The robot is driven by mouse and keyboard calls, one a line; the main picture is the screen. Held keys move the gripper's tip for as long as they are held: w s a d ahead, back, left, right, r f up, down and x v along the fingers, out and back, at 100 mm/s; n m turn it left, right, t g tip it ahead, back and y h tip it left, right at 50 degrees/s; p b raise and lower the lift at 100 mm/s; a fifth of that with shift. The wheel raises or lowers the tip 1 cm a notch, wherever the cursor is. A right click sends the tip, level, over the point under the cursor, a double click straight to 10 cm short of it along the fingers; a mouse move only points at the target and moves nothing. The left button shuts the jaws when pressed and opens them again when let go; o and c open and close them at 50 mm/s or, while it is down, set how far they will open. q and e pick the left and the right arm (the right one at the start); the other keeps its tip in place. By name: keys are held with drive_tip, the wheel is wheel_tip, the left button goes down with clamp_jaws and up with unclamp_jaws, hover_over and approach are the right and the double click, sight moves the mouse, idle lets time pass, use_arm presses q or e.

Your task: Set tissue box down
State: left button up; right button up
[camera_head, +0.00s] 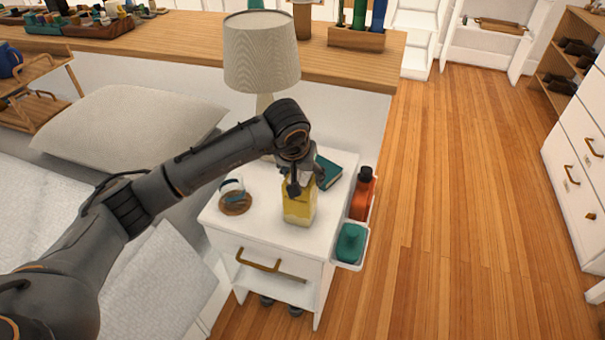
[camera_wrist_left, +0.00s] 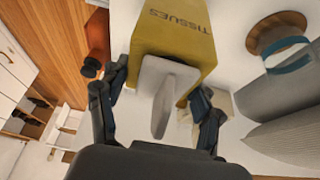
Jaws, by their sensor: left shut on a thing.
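My right gripper is not in view.
A side caddy holds an orange bottle (camera_head: 363,193) and a teal item (camera_head: 350,243). The bed is left; the floor right is clear.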

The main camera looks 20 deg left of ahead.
use_arm(q)
drive_tip(key=shift+f, duration=0.1)
drive_tip(key=o, duration=1.6)
drive_tip(key=shift+o, duration=0.2)
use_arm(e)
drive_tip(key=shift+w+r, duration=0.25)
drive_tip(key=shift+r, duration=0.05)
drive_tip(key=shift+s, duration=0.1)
use_arm(q)
drive_tip(key=shift+v, duration=0.95)
drive_tip(key=v, duration=1)
drive_tip(key=shift+p, duration=0.45)
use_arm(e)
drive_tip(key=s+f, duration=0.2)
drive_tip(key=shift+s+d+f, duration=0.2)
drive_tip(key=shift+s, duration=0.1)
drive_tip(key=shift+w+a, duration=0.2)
